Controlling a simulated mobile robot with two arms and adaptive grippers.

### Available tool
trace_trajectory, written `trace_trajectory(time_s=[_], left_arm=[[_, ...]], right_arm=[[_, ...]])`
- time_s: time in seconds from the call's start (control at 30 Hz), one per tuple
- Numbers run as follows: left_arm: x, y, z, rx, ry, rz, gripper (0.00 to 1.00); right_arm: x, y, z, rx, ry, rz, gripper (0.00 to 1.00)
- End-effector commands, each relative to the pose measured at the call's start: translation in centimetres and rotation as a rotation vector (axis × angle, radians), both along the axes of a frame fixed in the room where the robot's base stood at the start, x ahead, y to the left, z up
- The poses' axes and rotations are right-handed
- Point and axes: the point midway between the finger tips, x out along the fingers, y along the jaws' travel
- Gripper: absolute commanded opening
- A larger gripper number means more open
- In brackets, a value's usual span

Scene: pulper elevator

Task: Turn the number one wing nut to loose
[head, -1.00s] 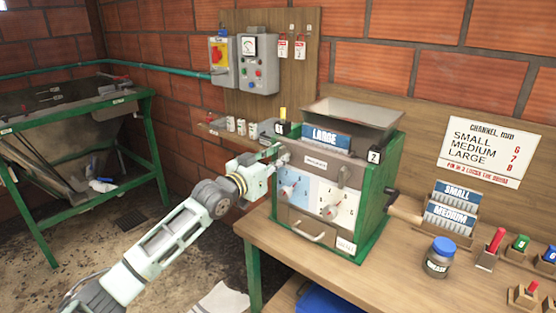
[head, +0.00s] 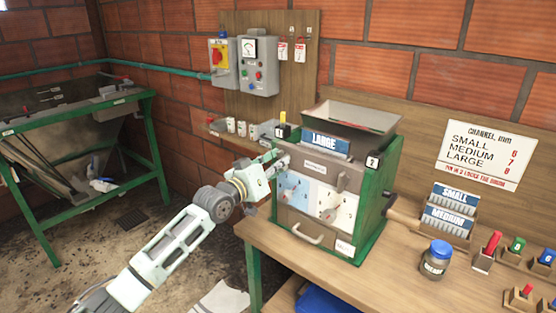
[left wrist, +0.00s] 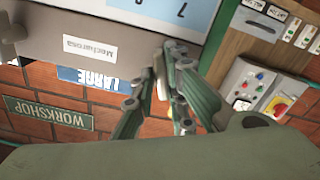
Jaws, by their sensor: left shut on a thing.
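The green-framed pulper (head: 372,212) stands on the wooden bench with a LARGE plate (head: 325,143) in its top. A small number 1 tag (head: 281,131) marks its upper left corner, and a number 2 tag (head: 372,161) its right. My left gripper (head: 277,160) is at the upper left front, below the number 1 tag. In the left wrist view its fingers (left wrist: 160,95) are closed around a pale metal piece (left wrist: 160,72), the number one wing nut, beside the name label (left wrist: 90,47). The gripper hides most of the nut. My right gripper is out of view.
A jar (head: 436,259) and plate rack (head: 449,224) stand farther right. Open floor lies left of the bench.

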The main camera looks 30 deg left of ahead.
Motion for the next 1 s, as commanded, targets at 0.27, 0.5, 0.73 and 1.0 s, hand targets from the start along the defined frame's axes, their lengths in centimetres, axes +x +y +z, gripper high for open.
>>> trace_trajectory(time_s=[0.27, 0.5, 0.73, 1.0], left_arm=[[0.0, 0.1, 0.3, -0.267, 0.019, 0.001, 0.0], [0.0, 0.1, 0.4, -0.495, 0.036, 0.001, 0.0], [0.0, 0.2, 0.3, -0.713, 0.053, 0.001, 0.0], [0.0, 0.2, 0.3, -0.942, 0.071, 0.001, 0.0]], right_arm=[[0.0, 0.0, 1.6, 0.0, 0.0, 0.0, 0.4], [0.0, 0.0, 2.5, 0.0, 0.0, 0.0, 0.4], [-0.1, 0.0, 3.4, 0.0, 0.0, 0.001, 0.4], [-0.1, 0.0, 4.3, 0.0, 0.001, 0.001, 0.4]])
